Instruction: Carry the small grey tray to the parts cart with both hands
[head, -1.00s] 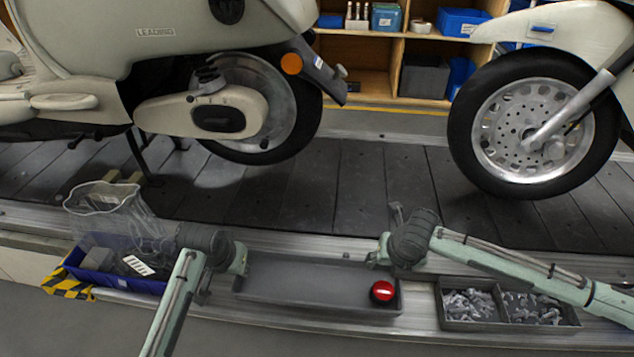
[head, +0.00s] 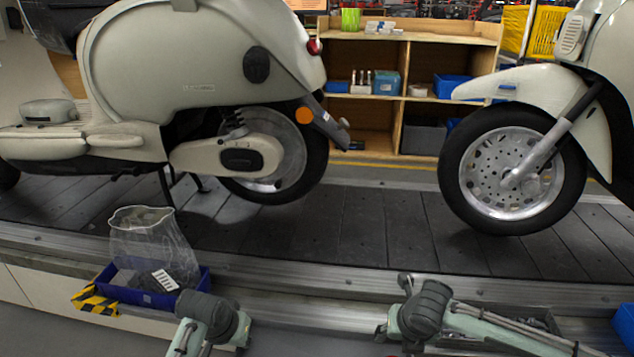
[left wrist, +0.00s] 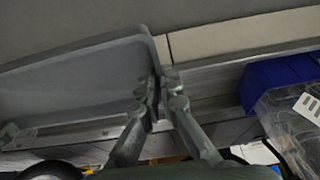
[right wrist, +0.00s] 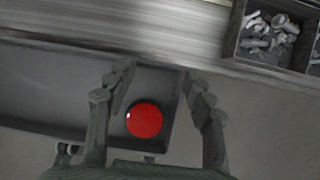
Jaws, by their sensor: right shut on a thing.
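The small grey tray shows in the left wrist view (left wrist: 80,85) and the right wrist view (right wrist: 60,90); in the head view it is below the frame. A round red object (right wrist: 145,120) lies in its end near my right gripper. My left gripper (left wrist: 160,84) has its fingertips together on the tray's end wall. I cannot make out the parts cart.
A blue bin (head: 150,293) with a clear bag stands left of my left gripper. A grey divided box of metal parts (right wrist: 265,35) is near my right gripper. Scooters (head: 180,90) stand on the slat conveyor (head: 350,225). Wooden shelves (head: 405,40) are behind.

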